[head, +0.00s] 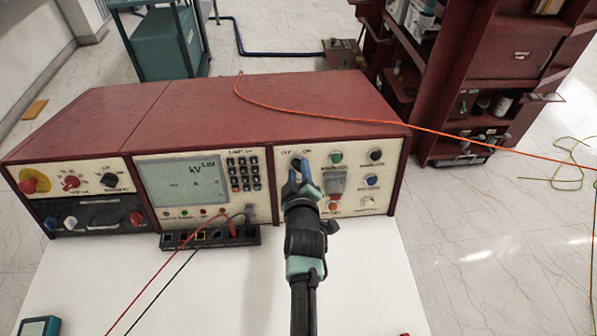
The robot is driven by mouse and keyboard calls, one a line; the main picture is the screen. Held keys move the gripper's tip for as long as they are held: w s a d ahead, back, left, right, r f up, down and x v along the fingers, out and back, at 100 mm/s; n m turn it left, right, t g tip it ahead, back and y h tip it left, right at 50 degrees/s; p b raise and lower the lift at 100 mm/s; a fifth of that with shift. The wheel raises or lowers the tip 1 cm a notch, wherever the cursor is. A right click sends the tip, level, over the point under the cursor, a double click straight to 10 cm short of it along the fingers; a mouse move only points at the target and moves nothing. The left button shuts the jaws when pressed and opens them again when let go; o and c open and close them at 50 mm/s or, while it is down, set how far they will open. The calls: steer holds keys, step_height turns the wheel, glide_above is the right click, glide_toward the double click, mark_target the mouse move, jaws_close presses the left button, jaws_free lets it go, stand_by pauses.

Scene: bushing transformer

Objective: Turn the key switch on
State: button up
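The key switch (296,161) is on the cream right-hand panel of the red test unit, under small handwritten marks that seem to read OFF and ON. Only a dark bit of it shows; the rest is hidden behind my gripper (299,170). My gripper comes up from below in front of the panel, with its teal and dark fingers at the switch. I cannot tell whether the fingers touch or grip the key, or which way the key points.
Right of my gripper are a green button (336,158), a red switch (336,183) and dark and blue knobs (372,182). A display (183,182) and keypad (243,172) sit left. A black socket strip (211,236) with cables lies in front. An orange cable (420,127) crosses the top.

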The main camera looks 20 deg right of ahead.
jaws_close()
steer(key=shift+m, duration=0.4)
steer(key=m+b, duration=0.1)
steer(key=m, duration=0.2)
steer(key=shift+m, duration=0.3)
steer(key=m+b, duration=0.1)
steer(key=m, duration=0.3)
steer(key=shift+y, duration=0.4)
steer(key=m, duration=0.4)
steer(key=shift+d+m, duration=0.1)
steer(key=shift+m, duration=0.2)
steer(key=m, duration=0.3)
steer(key=shift+m+y, duration=0.3)
steer(key=shift+m, duration=0.4)
